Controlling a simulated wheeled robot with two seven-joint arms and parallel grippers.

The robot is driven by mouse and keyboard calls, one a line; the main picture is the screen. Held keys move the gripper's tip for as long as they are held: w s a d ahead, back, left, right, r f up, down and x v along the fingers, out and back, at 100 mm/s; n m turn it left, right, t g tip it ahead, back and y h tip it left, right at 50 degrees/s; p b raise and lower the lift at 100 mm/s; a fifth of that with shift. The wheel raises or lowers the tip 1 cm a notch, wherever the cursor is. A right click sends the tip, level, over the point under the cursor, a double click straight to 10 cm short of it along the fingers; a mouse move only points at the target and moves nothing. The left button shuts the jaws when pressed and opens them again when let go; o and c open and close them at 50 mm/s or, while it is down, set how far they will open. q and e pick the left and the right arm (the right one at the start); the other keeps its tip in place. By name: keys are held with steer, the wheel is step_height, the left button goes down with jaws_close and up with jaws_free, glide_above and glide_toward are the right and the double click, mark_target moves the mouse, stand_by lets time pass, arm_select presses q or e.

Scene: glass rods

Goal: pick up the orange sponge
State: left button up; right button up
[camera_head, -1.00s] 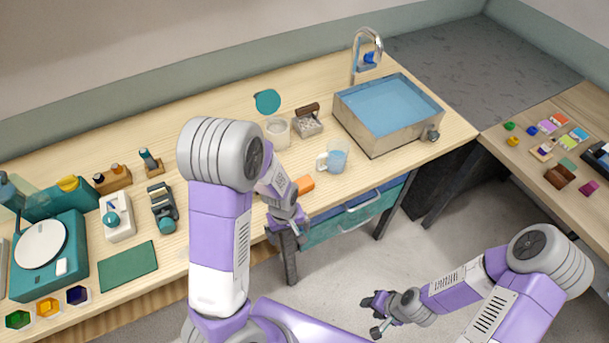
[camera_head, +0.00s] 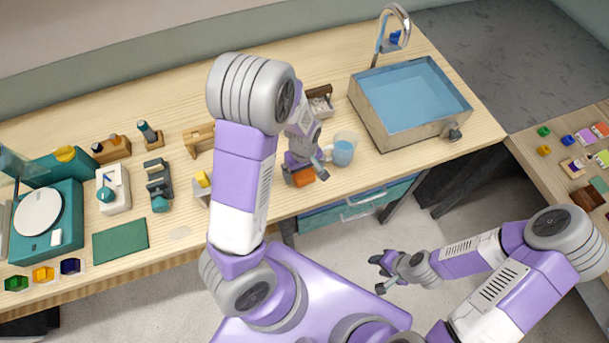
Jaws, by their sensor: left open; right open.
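The orange sponge (camera_head: 304,178) lies on the wooden worktop near its front edge, partly covered from above by my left gripper. My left gripper (camera_head: 306,175) is open and points down at the sponge, with a finger to either side of it in the picture. I cannot tell how far the fingers reach down or whether they touch it. My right gripper (camera_head: 383,275) is open and empty, low in front of the worktop and over the floor.
A glass mug of blue liquid (camera_head: 344,150) stands close to the right of my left gripper. A sink of blue water (camera_head: 374,122) is further right. A green mat (camera_head: 120,240) and a turntable (camera_head: 42,222) are at the left. Drawers (camera_head: 350,206) lie under the front edge.

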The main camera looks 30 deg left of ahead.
mark_target(304, 173)
arm_select(q)
step_height(304, 173, down, 3)
steer(key=shift+w+r, duration=0.15)
steer(key=c, duration=1)
step_height(304, 173, up, 10)
steer(key=shift+r+p, duration=0.1)
steer(key=shift+p, duration=1.05)
steer(key=shift+c, duration=0.2)
